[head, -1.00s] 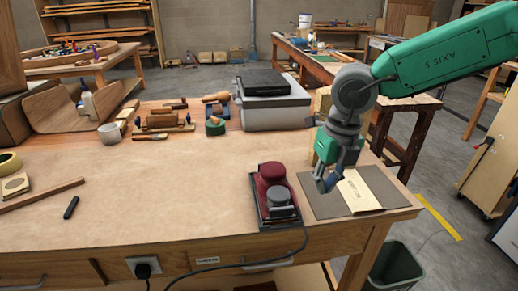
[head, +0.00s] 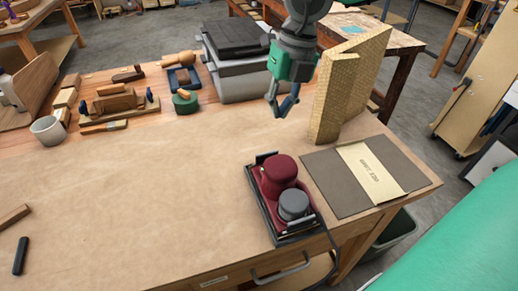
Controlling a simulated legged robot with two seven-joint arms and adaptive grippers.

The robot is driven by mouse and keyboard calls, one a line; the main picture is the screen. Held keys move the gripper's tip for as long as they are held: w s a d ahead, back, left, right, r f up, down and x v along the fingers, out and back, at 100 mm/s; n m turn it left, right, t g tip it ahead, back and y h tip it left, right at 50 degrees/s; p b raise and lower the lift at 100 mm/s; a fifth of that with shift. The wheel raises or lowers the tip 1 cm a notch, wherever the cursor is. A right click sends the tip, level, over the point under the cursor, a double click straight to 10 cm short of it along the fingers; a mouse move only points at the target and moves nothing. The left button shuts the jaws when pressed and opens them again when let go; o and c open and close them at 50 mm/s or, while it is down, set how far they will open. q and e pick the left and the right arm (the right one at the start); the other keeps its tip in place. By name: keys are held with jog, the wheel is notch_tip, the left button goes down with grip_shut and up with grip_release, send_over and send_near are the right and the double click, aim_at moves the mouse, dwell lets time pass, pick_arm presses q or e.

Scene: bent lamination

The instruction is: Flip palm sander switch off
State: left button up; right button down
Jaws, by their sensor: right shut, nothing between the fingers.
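The palm sander (head: 281,190), dark red with a grey round knob and a black base, sits near the front edge of the workbench (head: 150,190). Its cord runs off the bench's front edge. I cannot make out its switch at this size. My right gripper (head: 279,112) is shut and empty. It hangs above the bench behind the sander, apart from it, just left of a tan upright block. My left gripper is not in view.
A tan textured block (head: 340,88) stands right of my gripper. A grey mat with a paper sheet (head: 369,172) lies right of the sander. A grey case (head: 238,75), hand planes (head: 115,99) and a cup (head: 48,130) stand farther back.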

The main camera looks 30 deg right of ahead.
jog(key=f, duration=0.4)
jog(key=a+f+b, duration=0.1)
jog(key=f, duration=0.8)
jog(key=shift+w+a+f+b, duration=0.1)
jog(key=shift+w+a+b, duration=0.25)
jog(key=shift+a, duration=0.05)
jog(key=shift+f, duration=0.45)
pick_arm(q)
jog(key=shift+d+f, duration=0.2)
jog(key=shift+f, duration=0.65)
pick_arm(e)
jog(key=shift+a, duration=0.15)
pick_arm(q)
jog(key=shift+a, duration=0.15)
pick_arm(e)
jog(key=shift+a, duration=0.1)
